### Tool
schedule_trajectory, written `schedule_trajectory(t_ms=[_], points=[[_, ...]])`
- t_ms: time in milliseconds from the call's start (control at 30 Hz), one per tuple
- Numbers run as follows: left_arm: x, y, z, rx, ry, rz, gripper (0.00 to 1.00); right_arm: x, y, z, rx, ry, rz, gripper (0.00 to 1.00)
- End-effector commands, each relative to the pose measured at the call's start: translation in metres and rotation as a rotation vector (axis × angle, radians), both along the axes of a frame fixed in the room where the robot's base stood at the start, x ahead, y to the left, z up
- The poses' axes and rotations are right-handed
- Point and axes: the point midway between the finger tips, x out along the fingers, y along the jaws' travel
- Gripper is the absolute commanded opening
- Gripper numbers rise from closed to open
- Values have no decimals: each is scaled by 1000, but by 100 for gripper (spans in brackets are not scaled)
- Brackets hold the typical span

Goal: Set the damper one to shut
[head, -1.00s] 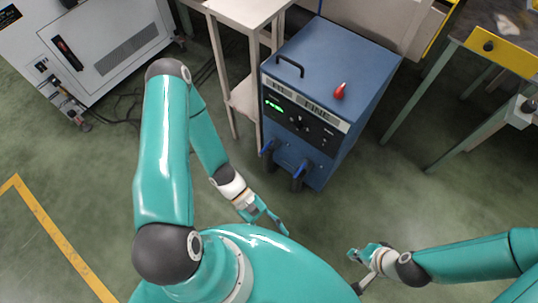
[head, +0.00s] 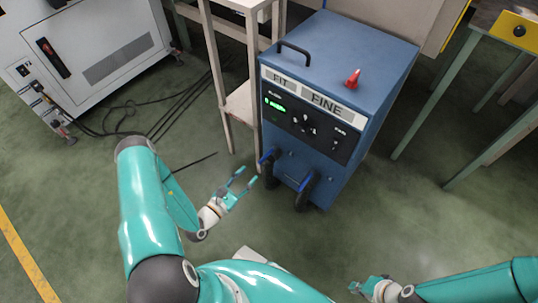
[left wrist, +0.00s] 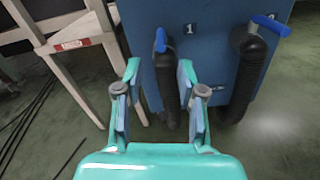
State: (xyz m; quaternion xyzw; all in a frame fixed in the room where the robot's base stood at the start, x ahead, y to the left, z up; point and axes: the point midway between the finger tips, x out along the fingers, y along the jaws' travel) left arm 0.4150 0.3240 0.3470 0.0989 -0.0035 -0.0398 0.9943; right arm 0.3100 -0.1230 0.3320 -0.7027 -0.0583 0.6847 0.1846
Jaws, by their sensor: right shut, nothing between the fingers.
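Damper one has a blue lever (head: 268,155) on a black hose at the front of the blue cabinet (head: 375,70). In the left wrist view, the damper one lever (left wrist: 160,40) stands left of the label "1" and looks nearly upright, in line with its hose. My left gripper (head: 247,176) is open and empty, just left of and in front of the lever, apart from it. In the left wrist view the open fingers (left wrist: 158,76) frame the hose below the lever. My right gripper (head: 357,287) is shut and empty low in the head view, away from the cabinet.
A second blue lever (left wrist: 270,25) on another hose (left wrist: 246,75) is close on the right, turned sideways. A pale table (head: 238,105) stands left of the cabinet. A red cone (head: 353,78) is on top. Cables lie on the floor at left.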

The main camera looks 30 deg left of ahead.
Motion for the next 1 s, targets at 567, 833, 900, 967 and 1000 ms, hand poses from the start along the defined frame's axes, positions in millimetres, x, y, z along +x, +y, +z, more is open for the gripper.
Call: schedule_trajectory(t_ms=[567,833,900,967,1000], points=[[109,-11,-1,1,-1,-5,39,0,0,-27,0,0,0,0],[119,-12,0,-1,0,-4,39,0,0,-28,0,0,0,0],[119,-12,0,-1,0,-4,39,0,0,-28,0,0,0,0],[119,-12,0,-1,0,-4,39,0,0,-28,0,0,0,0],[119,-12,0,-1,0,-4,39,0,0,-28,0,0,0,0]])
